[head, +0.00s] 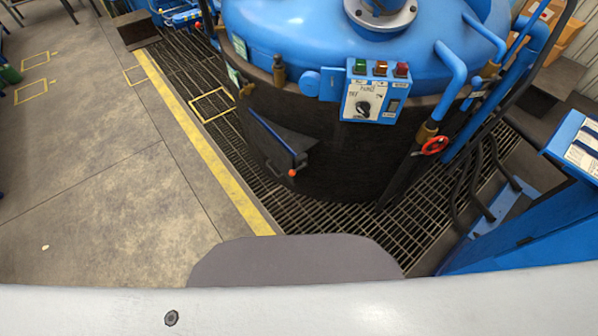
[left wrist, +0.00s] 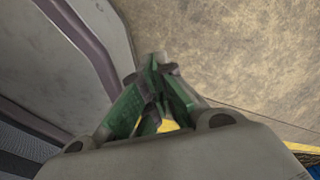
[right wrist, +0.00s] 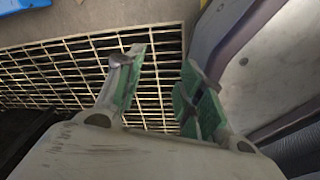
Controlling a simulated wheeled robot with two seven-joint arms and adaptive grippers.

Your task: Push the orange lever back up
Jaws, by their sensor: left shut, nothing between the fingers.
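A small lever with an orange ball end (head: 292,173) sticks out low on the dark side of the furnace (head: 340,165) in the head view. It sits at the lower end of a slanted blue-edged plate (head: 275,134), and the ball is at its bottom. Neither gripper shows in the head view. My left gripper (left wrist: 156,65) is shut and empty above the concrete floor in the left wrist view. My right gripper (right wrist: 160,60) is open and empty above the floor grating in the right wrist view. The lever shows in neither wrist view.
A control box (head: 372,98) with buttons and a dial is on the furnace front. A red valve wheel (head: 434,145) and blue pipes are at its right. A blue cabinet (head: 535,225) stands at the right. Grating (head: 345,215) surrounds the furnace; the concrete floor (head: 100,190) at left is open.

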